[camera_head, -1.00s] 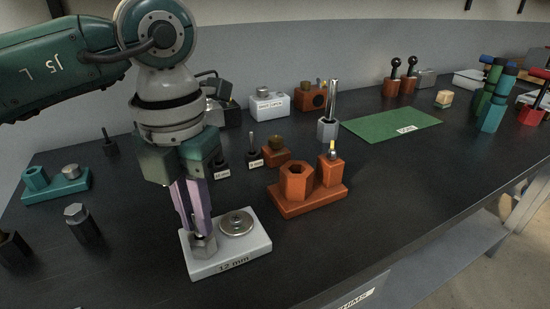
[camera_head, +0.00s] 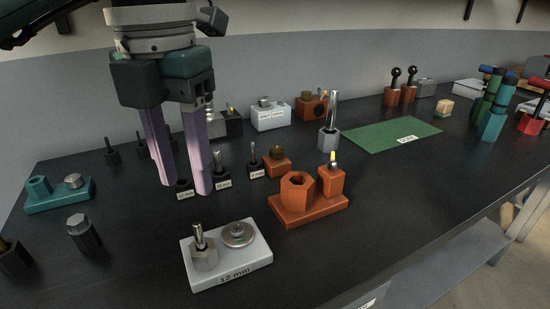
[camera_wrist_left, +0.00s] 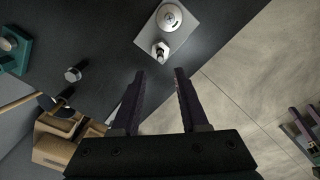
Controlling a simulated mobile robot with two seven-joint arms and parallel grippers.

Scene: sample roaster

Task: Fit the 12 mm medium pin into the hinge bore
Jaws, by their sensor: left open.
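The white block (camera_head: 228,277) marked 12 mm stands near the table's front edge. My left gripper (camera_head: 187,188) is open and empty, above the table behind and left of the block, apart from the pin. The wrist view shows the block (camera_wrist_left: 187,42) and pin (camera_wrist_left: 160,51) beyond the open fingertips (camera_wrist_left: 157,72). A small dark holder marked 12 mm (camera_head: 184,188) is partly behind a finger. My right gripper is out of view.
Dark holders with pins (camera_head: 217,163) (camera_head: 253,152) stand behind. An orange fixture (camera_head: 308,209) is right of the white block. A green mat (camera_head: 385,135) lies farther right.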

